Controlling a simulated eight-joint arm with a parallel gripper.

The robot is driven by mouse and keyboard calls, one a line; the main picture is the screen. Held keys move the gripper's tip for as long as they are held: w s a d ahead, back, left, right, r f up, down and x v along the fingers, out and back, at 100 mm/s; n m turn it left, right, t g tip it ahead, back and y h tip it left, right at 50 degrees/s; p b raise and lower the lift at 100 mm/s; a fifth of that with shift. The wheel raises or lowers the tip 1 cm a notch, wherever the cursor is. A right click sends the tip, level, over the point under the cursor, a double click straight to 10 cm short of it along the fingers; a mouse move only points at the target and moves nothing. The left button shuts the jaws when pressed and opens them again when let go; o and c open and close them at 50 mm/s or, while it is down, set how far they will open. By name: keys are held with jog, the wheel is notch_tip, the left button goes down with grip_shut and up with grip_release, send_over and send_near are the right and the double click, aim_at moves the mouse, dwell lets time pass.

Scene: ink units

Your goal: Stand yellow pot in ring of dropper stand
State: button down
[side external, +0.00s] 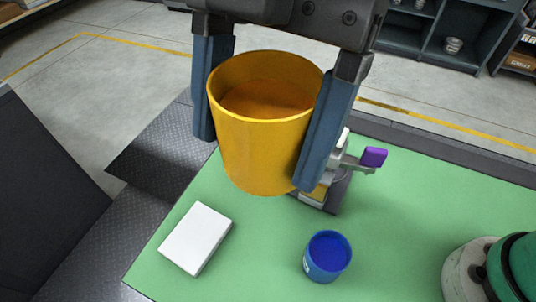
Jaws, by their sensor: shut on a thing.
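The yellow pot (262,150) is held upright, with a slight tilt, between the two blue fingers of my gripper (254,163), one finger on each side. It is above the green mat, and its open top shows an orange-brown inside. The dropper stand (347,162), grey with a purple part at its right, is behind the pot and the right finger. Those hide much of it, and I cannot see its ring clearly. I cannot tell how far the pot is from the stand.
A blue pot (326,257) with blue inside stands on the green mat (255,255) at the front. A white flat block (195,238) lies to its left. Bare mat lies between them. Grey shelves (440,38) stand in the far background.

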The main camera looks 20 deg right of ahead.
jog(key=w+d+m+t, duration=0.1)
jog(key=w+d+m, duration=0.1)
jog(key=w+d, duration=0.55)
jog(key=w+d+m, duration=0.2)
jog(key=w+d, duration=0.3)
jog(key=d, duration=0.5)
jog(key=s+d+m+t+y, duration=0.15)
jog(key=d+m, duration=0.25)
jog(key=d, duration=1.3)
notch_tip(320, 180, down, 20)
jog(key=shift+t+h, duration=0.25)
jog(key=a, duration=0.6)
jog(key=w+a, duration=0.1)
jog(key=a, duration=0.4)
jog(key=w+a, duration=0.1)
jog(key=a, duration=0.5)
jog(key=shift+a, duration=0.35)
jog(key=shift+f, duration=1.7)
jog(key=shift+f, duration=0.1)
grip_release()
